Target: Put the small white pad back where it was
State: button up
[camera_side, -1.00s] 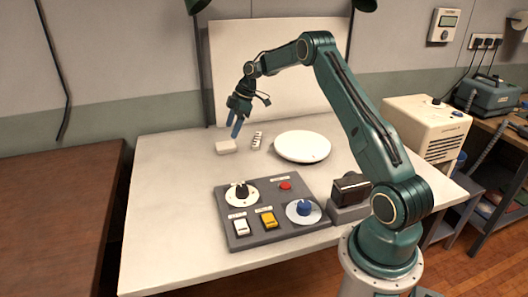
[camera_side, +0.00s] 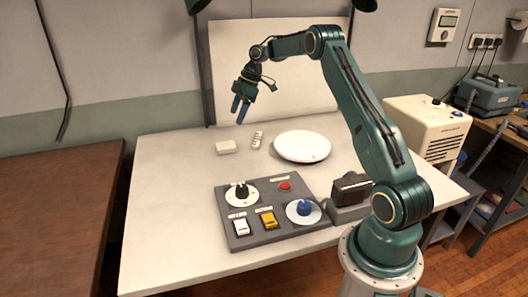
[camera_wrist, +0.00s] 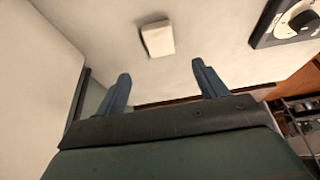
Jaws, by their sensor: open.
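The small white pad (camera_side: 226,147) lies flat on the white table, toward its back left. It also shows in the wrist view (camera_wrist: 158,39), beyond the fingertips and clear of them. My gripper (camera_side: 240,111) is open and empty in the air above the table, higher than the pad and a little to its right in the side view. Its two blue fingers (camera_wrist: 162,80) stand wide apart in the wrist view with nothing between them.
A small white strip with dark marks (camera_side: 257,140) lies right of the pad, and a round white plate (camera_side: 302,146) is further right. A grey control panel (camera_side: 262,244) with knobs and switches stands in front, beside a dark block in a holder (camera_side: 351,190). The table's left front is bare.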

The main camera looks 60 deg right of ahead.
jog(key=s+a+r+m+h, duration=0.1)
jog(key=s+a+r, duration=0.3)
jog(key=a+r, duration=0.25)
jog(key=s+a+r+m, duration=0.2)
jog(key=s+a+r, duration=0.1)
jog(key=a+r, duration=0.3)
jog(key=s+a+r+m+h, duration=0.1)
jog(key=s+a+r, duration=0.35)
jog(key=a, duration=0.35)
jog(key=s+a+f+m, duration=0.1)
jog(key=s+a, duration=0.2)
jog(key=s, duration=0.4)
jog(key=s+a+f+m+t, duration=0.1)
jog(key=s+a+m, duration=0.1)
jog(key=s, duration=0.6)
jog(key=s+a+f+m+t+h, duration=0.1)
jog(key=s+a+m, duration=0.1)
jog(key=s, duration=0.6)
jog(key=shift+a+f, duration=0.25)
jog(key=shift+a, duration=0.55)
